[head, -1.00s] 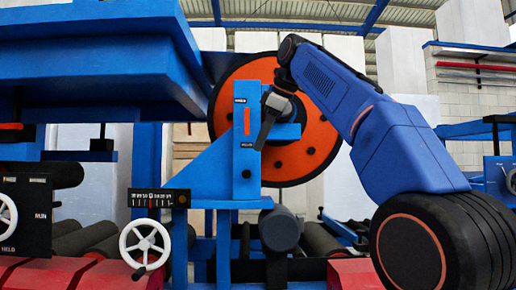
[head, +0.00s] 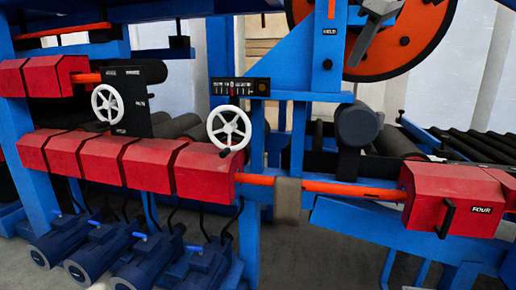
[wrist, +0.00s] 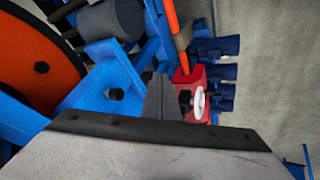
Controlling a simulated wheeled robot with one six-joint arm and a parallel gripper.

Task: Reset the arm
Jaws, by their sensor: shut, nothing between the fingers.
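My gripper (head: 362,50) shows at the top right of the head view, in front of the large orange disc (head: 415,35). It is just right of the blue upright with the HOLD label (head: 330,32). The rest of my arm is out of that view. In the wrist view my gripper's dark grey fingers (wrist: 162,92) are together, with nothing held. The orange disc (wrist: 35,60) is at the left there. Whether the fingertips touch anything is hard to tell.
Red housings (head: 125,160) run along the blue frame, with white handwheels (head: 229,128) above them. A red box marked FOUR (head: 452,202) with a black handle is at right. Blue motors (head: 135,262) sit low at left. Grey floor (head: 330,245) shows below.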

